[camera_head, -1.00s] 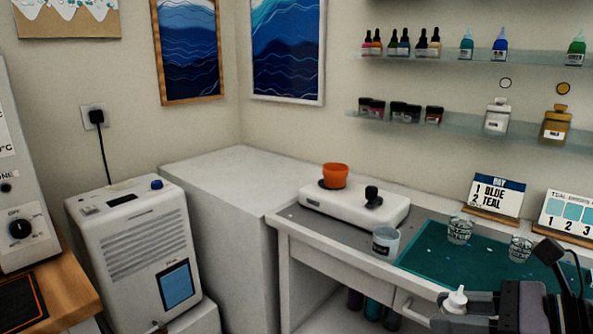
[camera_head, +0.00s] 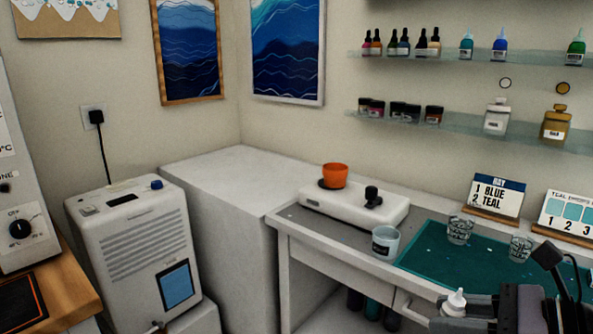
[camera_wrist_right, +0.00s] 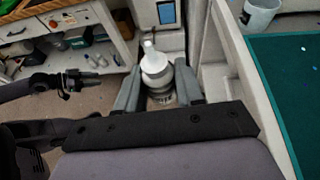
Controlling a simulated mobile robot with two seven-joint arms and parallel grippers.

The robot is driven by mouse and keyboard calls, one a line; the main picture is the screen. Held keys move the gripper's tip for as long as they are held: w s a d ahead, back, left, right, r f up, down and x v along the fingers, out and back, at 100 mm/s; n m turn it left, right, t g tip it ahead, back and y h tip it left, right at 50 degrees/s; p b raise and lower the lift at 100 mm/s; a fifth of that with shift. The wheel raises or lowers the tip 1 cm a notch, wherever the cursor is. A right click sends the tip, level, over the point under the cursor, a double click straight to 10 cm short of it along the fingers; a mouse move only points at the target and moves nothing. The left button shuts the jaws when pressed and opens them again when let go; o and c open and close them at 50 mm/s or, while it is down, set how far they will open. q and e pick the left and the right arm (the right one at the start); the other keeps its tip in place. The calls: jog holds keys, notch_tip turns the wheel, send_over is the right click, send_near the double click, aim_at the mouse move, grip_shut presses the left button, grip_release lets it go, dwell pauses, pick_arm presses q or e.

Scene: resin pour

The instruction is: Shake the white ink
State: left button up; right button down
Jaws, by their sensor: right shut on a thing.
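My right gripper (camera_head: 455,316) is shut on a small white bottle with a pointed nozzle cap (camera_head: 455,301), the white ink. It is at the lower right of the head view, in front of the desk's front edge. In the right wrist view the white ink (camera_wrist_right: 155,68) sits nearly upright between the two grey fingers of the right gripper (camera_wrist_right: 157,92). The bottle's lower part and label are partly hidden. A dark arm end at the left of the wrist view looks like my left gripper (camera_wrist_right: 70,82); its jaws are too unclear to read.
A teal mat (camera_head: 432,258) on the desk holds two clear cups (camera_head: 460,231) (camera_head: 520,248). A labelled cup (camera_head: 385,243) stands beside the mat's left edge. A white device (camera_head: 345,206) carries an orange cup (camera_head: 334,175). Shelves with bottles (camera_head: 497,117) hang above. Open floor shows below the bottle.

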notch_tip(320, 180, down, 7)
notch_tip(320, 180, up, 7)
jog(key=shift+r, duration=0.1)
jog(key=shift+a+f, duration=0.1)
jog(key=shift+f, duration=0.3)
notch_tip(320, 180, down, 7)
notch_tip(320, 180, up, 8)
jog(key=shift+f, duration=0.5)
notch_tip(320, 180, down, 6)
jog(key=shift+f, duration=0.2)
